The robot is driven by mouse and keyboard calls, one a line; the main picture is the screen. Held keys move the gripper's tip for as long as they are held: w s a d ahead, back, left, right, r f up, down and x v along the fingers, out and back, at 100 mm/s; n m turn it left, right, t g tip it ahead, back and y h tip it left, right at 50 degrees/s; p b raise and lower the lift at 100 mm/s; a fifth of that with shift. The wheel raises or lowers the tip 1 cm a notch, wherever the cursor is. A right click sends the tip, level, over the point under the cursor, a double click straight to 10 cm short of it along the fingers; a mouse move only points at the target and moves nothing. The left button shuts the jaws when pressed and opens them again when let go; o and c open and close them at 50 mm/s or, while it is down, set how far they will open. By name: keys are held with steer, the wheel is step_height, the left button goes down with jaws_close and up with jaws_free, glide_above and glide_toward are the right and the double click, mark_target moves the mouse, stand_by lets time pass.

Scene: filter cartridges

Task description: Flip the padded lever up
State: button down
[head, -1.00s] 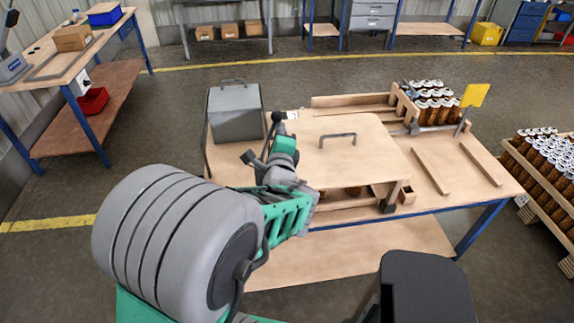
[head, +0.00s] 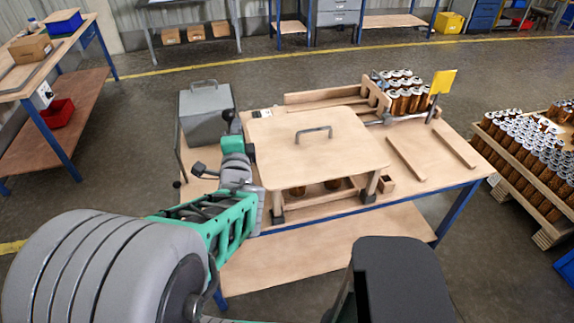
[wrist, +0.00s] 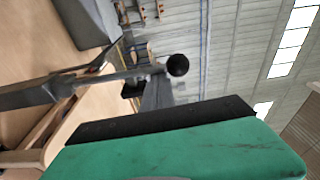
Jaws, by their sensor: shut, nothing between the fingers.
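The lever shows as a grey rod with a dark round knob (head: 228,115), standing up from the table between the grey box and the wooden lid. In the wrist view the rod and its black knob (wrist: 177,65) lie just beyond my gripper. That view is turned sideways, so the knob end points up. The green hand with a black edge (wrist: 165,120) fills the bottom of the wrist view. My gripper is shut and empty. Its fingertips and the lever's base are hard to see.
A grey box (head: 205,113) stands at the table's left. A wooden lid (head: 330,150) with a grey handle covers the middle. Several brown cartridges (head: 400,95) stand behind it to the right. The table's right part holds two wooden rails with free room between.

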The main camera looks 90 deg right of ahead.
steer(key=shift+w+a+f, duration=0.1)
steer(key=shift+w, duration=0.1)
steer(key=s+a, duration=0.2)
steer(key=a, duration=0.7)
steer(key=shift+a, duration=0.35)
